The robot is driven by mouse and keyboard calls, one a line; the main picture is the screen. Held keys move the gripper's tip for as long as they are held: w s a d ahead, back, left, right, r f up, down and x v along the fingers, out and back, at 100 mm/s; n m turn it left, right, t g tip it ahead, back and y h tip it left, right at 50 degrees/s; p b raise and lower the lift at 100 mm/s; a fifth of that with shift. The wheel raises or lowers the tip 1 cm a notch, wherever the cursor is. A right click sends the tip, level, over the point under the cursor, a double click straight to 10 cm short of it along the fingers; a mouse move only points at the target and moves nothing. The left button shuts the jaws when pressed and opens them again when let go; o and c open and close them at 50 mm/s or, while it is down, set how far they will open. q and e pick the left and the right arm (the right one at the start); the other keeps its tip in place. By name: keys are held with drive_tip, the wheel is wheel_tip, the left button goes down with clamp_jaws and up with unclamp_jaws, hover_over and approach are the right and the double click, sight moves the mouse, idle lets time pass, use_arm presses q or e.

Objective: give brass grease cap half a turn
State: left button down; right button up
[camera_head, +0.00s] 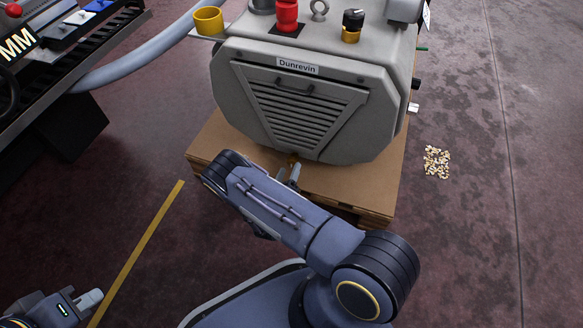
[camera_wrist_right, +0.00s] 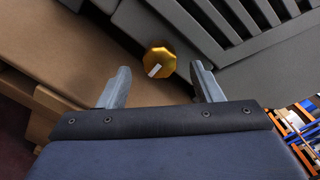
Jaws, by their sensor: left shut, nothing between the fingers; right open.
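The brass grease cap (camera_wrist_right: 160,60) is a small faceted gold cap with a white mark on its face, low on the front of the grey machine (camera_head: 300,140). In the head view only a bit of it (camera_head: 292,158) shows at the machine's lower edge. My right gripper (camera_wrist_right: 161,78) is open, its two fingers apart on either side of the line to the cap; no contact is visible. In the head view the right gripper (camera_head: 288,174) is mostly hidden behind my arm. My left gripper (camera_head: 92,299) is shut and empty at the lower left, far from the cap.
The machine, labelled Dunrevin, stands on a cardboard-topped pallet (camera_head: 375,170). Its louvred grille (camera_wrist_right: 235,20) is beside the cap. A yellow cup (camera_head: 208,20), red fitting (camera_head: 287,14) and black-and-brass knob (camera_head: 352,25) are on top. Small pale pieces (camera_head: 436,162) lie on the floor right.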

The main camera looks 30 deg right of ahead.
sight(292, 164)
drive_tip(key=shift+b+x, duration=0.4)
drive_tip(key=shift+x, duration=1.3)
drive_tip(key=shift+c, duration=0.2)
drive_tip(key=c, duration=0.9)
